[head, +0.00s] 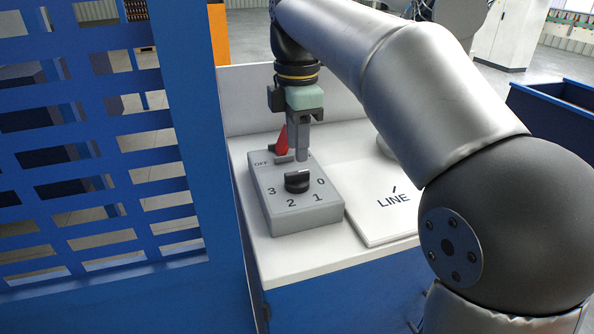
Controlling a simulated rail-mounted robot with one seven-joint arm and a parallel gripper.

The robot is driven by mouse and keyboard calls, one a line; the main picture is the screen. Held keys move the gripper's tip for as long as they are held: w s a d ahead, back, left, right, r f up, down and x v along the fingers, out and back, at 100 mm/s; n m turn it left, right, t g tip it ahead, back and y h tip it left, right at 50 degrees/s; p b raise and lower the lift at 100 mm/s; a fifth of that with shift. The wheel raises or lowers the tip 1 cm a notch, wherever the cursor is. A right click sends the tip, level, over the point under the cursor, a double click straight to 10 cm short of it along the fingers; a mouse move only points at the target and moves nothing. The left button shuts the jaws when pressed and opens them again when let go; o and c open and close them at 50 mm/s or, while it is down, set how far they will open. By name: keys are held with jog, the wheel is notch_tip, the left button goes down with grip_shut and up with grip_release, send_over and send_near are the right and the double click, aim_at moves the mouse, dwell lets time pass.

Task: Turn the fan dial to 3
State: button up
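The fan dial is a black round knob (297,181) on a grey control box (277,220). The numerals 3, 2, 1 and 0 run around it, with 3 on the left and 0 on the right. A small pale mark shows on the knob's upper edge; I cannot tell clearly which numeral it indicates. My gripper (302,157) points down just behind the dial, and its fingertips appear apart from the knob. The fingers overlap in this view, so their opening is unclear. A red lever (282,138) stands just left of the fingers, partly hidden, near an "OFF" label.
A white plate marked "LINE" (376,222) lies right of the box on the white counter (258,258). A blue slotted panel (190,130) stands close on the left. A low white back wall (243,105) rises behind. My arm covers the right side.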

aim_at(297, 172)
jog(key=shift+f, duration=2.75)
grip_shut()
